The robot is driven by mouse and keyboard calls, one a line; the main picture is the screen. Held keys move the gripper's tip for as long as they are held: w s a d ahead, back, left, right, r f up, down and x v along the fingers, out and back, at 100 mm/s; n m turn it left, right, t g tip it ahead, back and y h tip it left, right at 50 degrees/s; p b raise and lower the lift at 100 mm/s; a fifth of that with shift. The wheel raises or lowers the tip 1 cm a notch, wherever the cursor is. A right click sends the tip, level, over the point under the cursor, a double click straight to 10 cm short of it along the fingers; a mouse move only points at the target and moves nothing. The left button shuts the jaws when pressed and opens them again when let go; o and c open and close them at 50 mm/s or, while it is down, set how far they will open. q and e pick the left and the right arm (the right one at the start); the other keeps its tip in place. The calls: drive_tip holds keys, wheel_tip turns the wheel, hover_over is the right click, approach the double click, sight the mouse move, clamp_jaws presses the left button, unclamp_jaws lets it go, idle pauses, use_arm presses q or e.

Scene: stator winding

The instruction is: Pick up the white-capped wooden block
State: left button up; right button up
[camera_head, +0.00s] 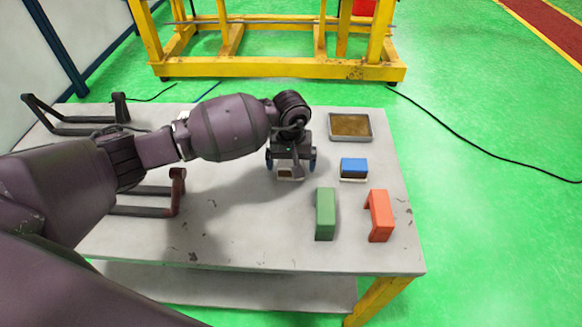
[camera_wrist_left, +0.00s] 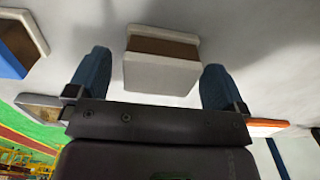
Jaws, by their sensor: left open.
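The white-capped wooden block (camera_wrist_left: 160,76) shows in the left wrist view as a brown body between a white cap and a white edge. In the head view only a small part of it (camera_head: 285,174) shows below my left gripper (camera_head: 291,162). My left gripper is open, and in the left wrist view its two blue fingers (camera_wrist_left: 155,68) stand one on each side of the block. A gap shows between the block and each finger. My right gripper is not in view.
A blue-topped block (camera_head: 353,165), a tray with a brown inside (camera_head: 371,131), a green bracket (camera_head: 325,213) and an orange bracket (camera_head: 380,214) stand to the right on the grey table (camera_head: 270,235). Dark racks (camera_head: 75,130) stand at the left. The front middle is clear.

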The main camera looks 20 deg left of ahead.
sight(291, 162)
use_arm(q)
drive_tip(key=shift+f, duration=0.55)
drive_tip(key=c, duration=1)
wheel_tip(291, 162, up, 20)
drive_tip(key=shift+r+p, duration=0.1)
drive_tip(key=shift+p, duration=0.35)
drive_tip(key=shift+o, duration=1.4)
drive_tip(key=shift+c, duration=1)
